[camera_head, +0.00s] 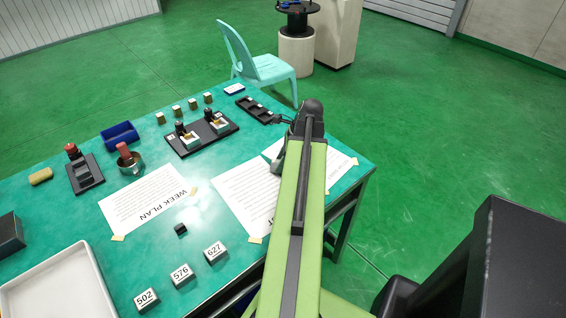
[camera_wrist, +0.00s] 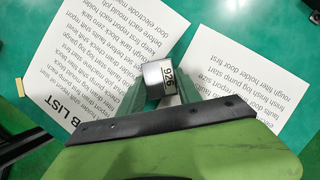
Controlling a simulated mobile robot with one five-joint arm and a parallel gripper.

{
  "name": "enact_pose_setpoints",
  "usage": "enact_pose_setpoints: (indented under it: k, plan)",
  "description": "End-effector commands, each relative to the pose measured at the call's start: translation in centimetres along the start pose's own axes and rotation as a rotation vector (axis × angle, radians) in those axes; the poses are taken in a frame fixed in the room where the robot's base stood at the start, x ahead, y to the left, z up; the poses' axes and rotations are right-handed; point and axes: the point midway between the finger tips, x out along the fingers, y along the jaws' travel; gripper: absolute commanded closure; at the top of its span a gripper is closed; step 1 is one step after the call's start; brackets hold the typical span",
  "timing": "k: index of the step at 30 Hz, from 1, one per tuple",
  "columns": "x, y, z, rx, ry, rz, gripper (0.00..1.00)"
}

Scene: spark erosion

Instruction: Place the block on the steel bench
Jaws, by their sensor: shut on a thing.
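A grey block (camera_wrist: 155,72) with a white number label, which seems to read 926, shows in the wrist view between the two green fingers of my gripper (camera_wrist: 160,88). My gripper is shut on the block. Printed sheets and a teal surface lie beneath it; the height of the block above them is hard to tell. In the head view my arm reaches over the right part of a teal-topped bench (camera_head: 215,165), and the arm mostly hides the gripper and block. I cannot tell whether this bench is the steel bench.
Numbered blocks 502 (camera_head: 147,299), 576 (camera_head: 182,275) and 627 (camera_head: 215,252) stand along the bench's near edge. A white tray (camera_head: 95,250), a small black cube (camera_head: 180,229) and a black fixture (camera_head: 195,145) are also there. A turquoise chair (camera_head: 262,68) stands behind.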

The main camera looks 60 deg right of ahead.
Motion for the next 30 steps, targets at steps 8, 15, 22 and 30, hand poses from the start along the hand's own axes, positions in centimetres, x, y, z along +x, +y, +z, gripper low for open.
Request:
enact_pose_setpoints:
  k: [8,15,22,30]
  plan:
    - [0.2,-0.1,-0.3,0.003,0.0,-0.001,0.42]
    - [0.2,-0.1,-0.4,0.005,0.0,-0.002,0.38]
    - [-0.7,-0.1,-0.2,0.006,0.0,-0.002,0.38]
    - [-5.7,-0.1,0.0,0.009,0.0,-0.003,0.38]
